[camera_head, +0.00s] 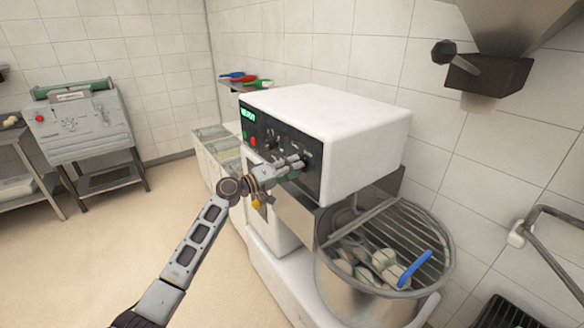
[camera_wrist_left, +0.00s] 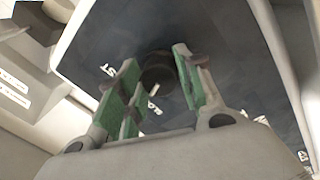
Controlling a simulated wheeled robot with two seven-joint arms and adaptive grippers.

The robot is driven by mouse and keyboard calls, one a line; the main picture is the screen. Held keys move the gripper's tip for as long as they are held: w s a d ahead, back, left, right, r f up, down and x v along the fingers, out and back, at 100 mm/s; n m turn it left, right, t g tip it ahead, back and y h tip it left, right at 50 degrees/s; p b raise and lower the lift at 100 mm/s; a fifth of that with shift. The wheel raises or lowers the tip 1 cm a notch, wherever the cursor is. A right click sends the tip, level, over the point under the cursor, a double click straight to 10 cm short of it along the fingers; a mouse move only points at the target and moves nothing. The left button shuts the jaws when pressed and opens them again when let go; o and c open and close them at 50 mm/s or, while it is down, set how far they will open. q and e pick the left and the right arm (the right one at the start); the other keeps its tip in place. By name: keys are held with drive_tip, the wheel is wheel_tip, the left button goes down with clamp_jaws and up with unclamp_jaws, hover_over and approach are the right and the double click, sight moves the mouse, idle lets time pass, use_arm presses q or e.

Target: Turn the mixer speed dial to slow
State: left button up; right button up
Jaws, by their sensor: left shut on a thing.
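The white mixer (camera_head: 350,125) stands against the tiled wall, with a dark control panel (camera_head: 257,128) on its front. The panel has a green display, red and green buttons and dark knobs. My left gripper (camera_head: 300,163) is at the lower right part of the panel. In the left wrist view the dark round speed dial (camera_wrist_left: 158,74) sits between the green-padded fingers (camera_wrist_left: 155,88), and the gripper is shut on it. The panel's white lettering is partly hidden by the fingers, and I cannot read the dial's setting. My right gripper is not in view.
A steel bowl (camera_head: 340,287) under a wire guard (camera_head: 437,240) holds pale lumps; a blue tool (camera_head: 414,269) lies on the guard. A grey machine (camera_head: 80,125) stands at the left. Pale bins (camera_head: 208,150) stand behind the mixer. The floor at the left is clear.

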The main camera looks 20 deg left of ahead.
use_arm(q)
drive_tip(key=shift+n+t+p, duration=0.3)
drive_tip(key=shift+n+p, duration=0.35)
drive_tip(key=shift+n, duration=1.25)
drive_tip(key=o, duration=1)
drive_tip(key=shift+o, duration=0.2)
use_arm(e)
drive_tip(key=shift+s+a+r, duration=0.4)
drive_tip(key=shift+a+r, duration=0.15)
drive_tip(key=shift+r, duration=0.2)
use_arm(q)
drive_tip(key=r+v, duration=0.1)
drive_tip(key=v, duration=1.1)
drive_tip(key=shift+f, duration=0.4)
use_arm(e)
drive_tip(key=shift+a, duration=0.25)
